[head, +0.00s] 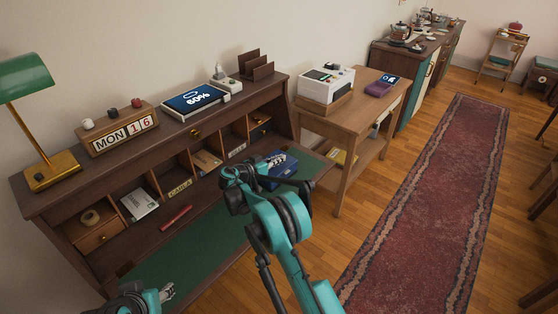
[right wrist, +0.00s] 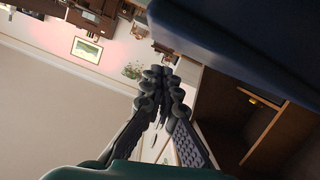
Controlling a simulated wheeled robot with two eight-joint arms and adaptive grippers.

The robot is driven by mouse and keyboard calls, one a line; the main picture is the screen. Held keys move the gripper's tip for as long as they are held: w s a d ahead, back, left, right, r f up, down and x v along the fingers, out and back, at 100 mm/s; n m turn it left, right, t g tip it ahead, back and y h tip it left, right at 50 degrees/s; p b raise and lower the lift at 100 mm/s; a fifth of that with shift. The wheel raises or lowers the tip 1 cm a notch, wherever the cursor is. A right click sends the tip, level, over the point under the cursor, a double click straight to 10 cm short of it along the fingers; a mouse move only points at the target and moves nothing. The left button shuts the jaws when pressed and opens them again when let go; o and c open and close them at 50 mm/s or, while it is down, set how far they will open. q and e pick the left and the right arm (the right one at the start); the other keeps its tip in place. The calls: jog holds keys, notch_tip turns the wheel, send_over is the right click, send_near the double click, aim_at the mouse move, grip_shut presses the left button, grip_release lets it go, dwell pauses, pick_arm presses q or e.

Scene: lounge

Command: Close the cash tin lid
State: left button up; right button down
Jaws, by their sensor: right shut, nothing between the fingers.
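The cash tin (head: 284,175) is a dark blue box on the right part of the desk's green writing surface. Small pale shapes show at its top, and my right gripper covers part of its left side. I cannot tell how far its lid is tilted. My right gripper (head: 237,174) is shut and empty, just left of the tin. In the right wrist view its fingertips (right wrist: 163,78) meet beside a large dark blue surface (right wrist: 235,45), apparently part of the tin. My left gripper (head: 166,292) is low at the desk's front left, its opening unclear.
The wooden desk (head: 60,205) has pigeonholes behind the tin, and a red stick-like item (head: 175,217) lies left of it. A tablet (head: 195,98) and a calendar (head: 124,133) stand on top. A side table (head: 345,122) stands to the right.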

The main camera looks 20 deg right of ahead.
jog(key=shift+s+d+f+m, duration=0.15)
jog(key=shift+s+f+m, duration=0.05)
jog(key=shift+f+m, duration=0.35)
jog(key=shift+s+d+f+b, duration=0.1)
jog(key=shift+f+b, duration=0.3)
jog(key=shift+f, duration=0.15)
